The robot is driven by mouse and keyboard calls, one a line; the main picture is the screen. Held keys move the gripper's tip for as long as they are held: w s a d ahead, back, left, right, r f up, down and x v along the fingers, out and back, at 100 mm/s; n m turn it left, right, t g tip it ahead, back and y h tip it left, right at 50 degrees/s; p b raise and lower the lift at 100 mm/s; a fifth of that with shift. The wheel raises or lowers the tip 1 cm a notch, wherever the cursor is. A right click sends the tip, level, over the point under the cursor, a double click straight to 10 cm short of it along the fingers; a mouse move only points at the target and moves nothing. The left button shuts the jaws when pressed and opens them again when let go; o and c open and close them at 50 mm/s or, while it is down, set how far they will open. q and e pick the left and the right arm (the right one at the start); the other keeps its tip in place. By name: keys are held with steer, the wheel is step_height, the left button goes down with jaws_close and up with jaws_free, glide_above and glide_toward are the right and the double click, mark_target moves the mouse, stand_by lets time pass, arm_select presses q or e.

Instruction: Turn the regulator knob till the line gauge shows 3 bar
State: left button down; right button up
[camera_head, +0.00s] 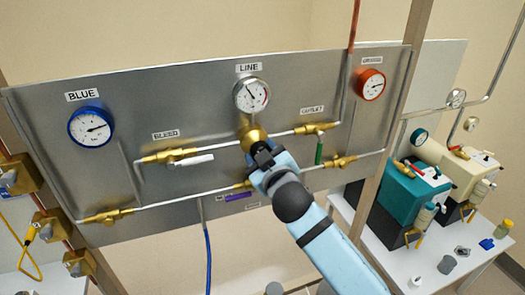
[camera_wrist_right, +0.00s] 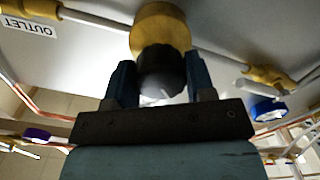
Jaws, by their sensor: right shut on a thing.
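The line gauge (camera_head: 251,95) is a white dial in a silver rim under the LINE label, on the grey panel. Its thin needle points to the upper left; the numbers are too small to read. The brass regulator (camera_head: 252,134) sits just below it and shows at the top of the wrist view (camera_wrist_right: 160,22). The black regulator knob (camera_wrist_right: 160,70) is between the two fingers of my right gripper (camera_wrist_right: 160,80), which is shut on it. In the head view, my right gripper (camera_head: 264,157) covers most of the knob. My left gripper is not in view.
A blue-rimmed gauge (camera_head: 91,127) is at the panel's left and a red-rimmed gauge (camera_head: 370,84) at its right. The outlet valve's green handle (camera_head: 319,153) is close right of my gripper. A white bleed handle (camera_head: 193,160) and a purple handle (camera_head: 238,195) are to the left.

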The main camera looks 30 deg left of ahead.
steer(key=shift+n, duration=0.6)
steer(key=o, duration=0.9)
steer(key=b+v, duration=0.2)
steer(key=v, duration=1.2)
